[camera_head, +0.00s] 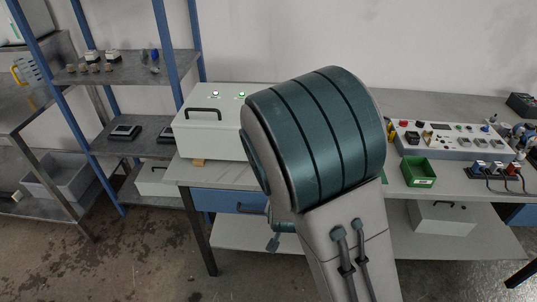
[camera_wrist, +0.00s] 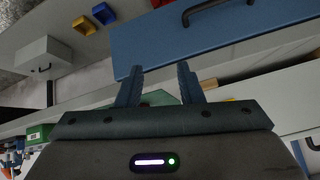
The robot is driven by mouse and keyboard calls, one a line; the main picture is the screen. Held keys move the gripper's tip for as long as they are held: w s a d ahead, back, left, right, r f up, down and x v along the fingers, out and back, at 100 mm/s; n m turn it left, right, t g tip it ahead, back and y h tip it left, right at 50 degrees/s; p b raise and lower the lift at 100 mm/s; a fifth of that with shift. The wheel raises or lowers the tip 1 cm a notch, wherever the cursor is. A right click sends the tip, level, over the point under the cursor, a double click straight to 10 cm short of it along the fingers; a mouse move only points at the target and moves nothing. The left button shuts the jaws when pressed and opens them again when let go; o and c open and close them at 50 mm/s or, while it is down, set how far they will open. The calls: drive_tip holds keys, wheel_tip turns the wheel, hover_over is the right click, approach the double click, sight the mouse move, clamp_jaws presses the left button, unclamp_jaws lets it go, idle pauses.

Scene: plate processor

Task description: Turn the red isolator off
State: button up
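A control panel (camera_head: 450,140) with several knobs and buttons lies on the bench at the right in the head view. A small red part (camera_head: 403,123) shows near its left end, and another red part (camera_head: 513,168) on a black block at the far right. I cannot tell which is the red isolator. My gripper (camera_wrist: 160,84) has its two blue fingers apart, with nothing between them, in the wrist view. Beyond the fingers is the blue drawer front (camera_wrist: 215,35). The gripper is apart from the control panel. No red isolator is clear in the wrist view.
My arm covers the middle of the bench in the head view. A white box with a black handle (camera_head: 210,135) stands left of it. A green bin (camera_head: 418,171) sits in front of the panel. Metal shelves (camera_head: 125,70) stand at the left.

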drive_tip(key=w+a+r+n+t, duration=0.3)
drive_tip(key=a+r+t, duration=0.35)
drive_tip(key=t, duration=0.35)
drive_tip(key=w, duration=0.4)
drive_tip(key=w+p, duration=0.1)
drive_tip(key=w, duration=0.8)
drive_tip(key=shift+w+d+f+p, duration=0.1)
drive_tip(key=shift+w+f+p, duration=0.05)
drive_tip(key=shift+f+p, duration=0.15)
drive_tip(key=shift+c, duration=0.3)
clamp_jaws()
